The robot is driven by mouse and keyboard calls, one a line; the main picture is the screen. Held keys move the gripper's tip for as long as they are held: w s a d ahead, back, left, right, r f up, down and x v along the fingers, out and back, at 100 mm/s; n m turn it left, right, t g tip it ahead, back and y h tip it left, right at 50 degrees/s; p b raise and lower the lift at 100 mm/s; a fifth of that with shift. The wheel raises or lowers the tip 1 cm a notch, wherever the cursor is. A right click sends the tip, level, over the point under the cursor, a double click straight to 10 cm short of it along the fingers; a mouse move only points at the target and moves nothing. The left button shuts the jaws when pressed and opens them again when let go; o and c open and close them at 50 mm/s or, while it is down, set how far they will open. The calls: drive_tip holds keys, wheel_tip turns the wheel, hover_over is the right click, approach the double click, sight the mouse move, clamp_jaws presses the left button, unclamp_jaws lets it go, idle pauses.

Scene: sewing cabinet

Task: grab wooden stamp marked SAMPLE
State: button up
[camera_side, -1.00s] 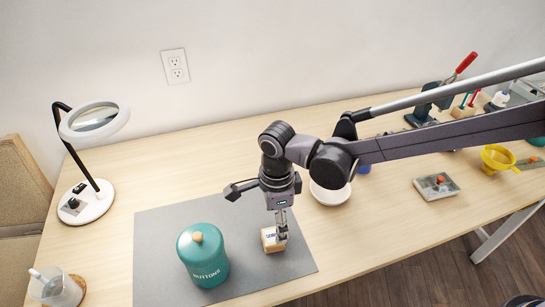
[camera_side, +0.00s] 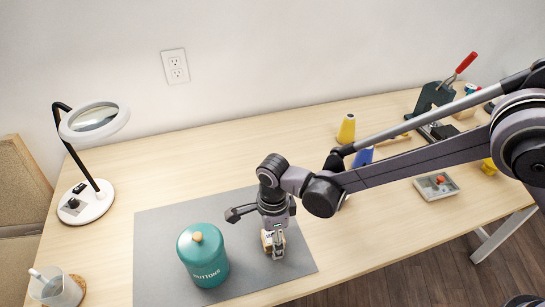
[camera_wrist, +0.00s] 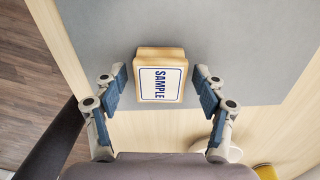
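The wooden stamp (camera_wrist: 161,84) with a white label reading SAMPLE in blue lies on the grey mat (camera_wrist: 235,35), near the mat's front edge in the side view. In the wrist view my gripper (camera_wrist: 162,88) is open, with one finger on each side of the stamp and a gap on both sides. In the side view my gripper (camera_side: 277,252) is low over the stamp (camera_side: 267,241) and hides most of it. I cannot tell its exact height above the mat.
A teal BUTTONS canister (camera_side: 203,256) stands on the mat just left of my gripper. A ring lamp (camera_side: 94,121) and a cup (camera_side: 60,290) are at the left. Yellow (camera_side: 347,129) and blue (camera_side: 363,157) cones and a small tray (camera_side: 436,187) are to the right.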

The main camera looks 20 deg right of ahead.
drive_tip(key=c, duration=0.9)
drive_tip(key=shift+c, duration=0.2)
